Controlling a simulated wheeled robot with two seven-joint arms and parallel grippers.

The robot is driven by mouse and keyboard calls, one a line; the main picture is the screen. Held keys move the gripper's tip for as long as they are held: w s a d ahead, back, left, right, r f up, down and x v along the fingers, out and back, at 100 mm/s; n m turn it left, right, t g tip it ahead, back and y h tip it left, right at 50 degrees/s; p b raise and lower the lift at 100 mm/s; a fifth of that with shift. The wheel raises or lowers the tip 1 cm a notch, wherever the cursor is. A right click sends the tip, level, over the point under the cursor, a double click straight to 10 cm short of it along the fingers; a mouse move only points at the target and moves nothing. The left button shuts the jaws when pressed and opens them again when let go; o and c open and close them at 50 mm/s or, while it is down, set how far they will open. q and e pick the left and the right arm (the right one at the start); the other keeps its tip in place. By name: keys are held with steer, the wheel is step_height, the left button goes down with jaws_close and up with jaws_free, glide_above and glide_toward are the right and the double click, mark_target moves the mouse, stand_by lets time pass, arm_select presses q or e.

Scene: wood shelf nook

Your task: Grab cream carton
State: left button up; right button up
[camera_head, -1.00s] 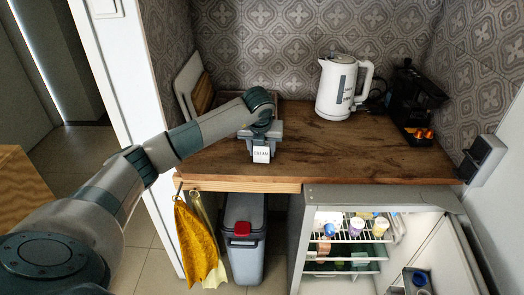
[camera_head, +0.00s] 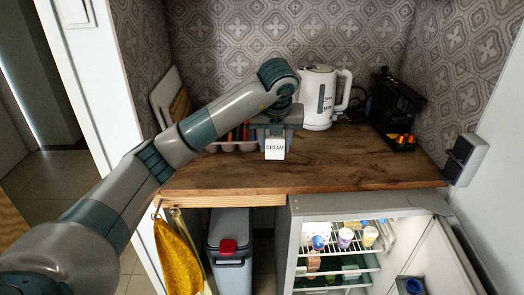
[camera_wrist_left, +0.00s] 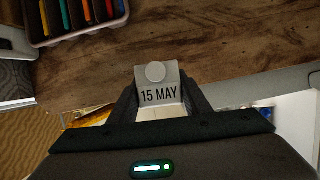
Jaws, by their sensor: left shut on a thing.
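The cream carton (camera_head: 275,149) is a small white box lettered "CREAM" on its front in the head view. My left gripper (camera_head: 276,131) is shut on it from above and holds it over the wooden counter. In the left wrist view the carton (camera_wrist_left: 158,90) sits between the two dark fingers of the gripper (camera_wrist_left: 158,105). Its round cap and the print "15 MAY" show there. My right gripper is not in view.
A white kettle (camera_head: 319,98) stands just behind and right of the carton. A dark coffee machine (camera_head: 393,108) stands farther right. A tray of colourful packets (camera_wrist_left: 80,38) lies behind my arm. The fridge (camera_head: 345,205) below is open. The counter front (camera_head: 350,172) is clear.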

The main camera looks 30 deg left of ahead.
arm_select(q)
steer(key=shift+d+r, duration=0.35)
steer(key=shift+d, duration=0.25)
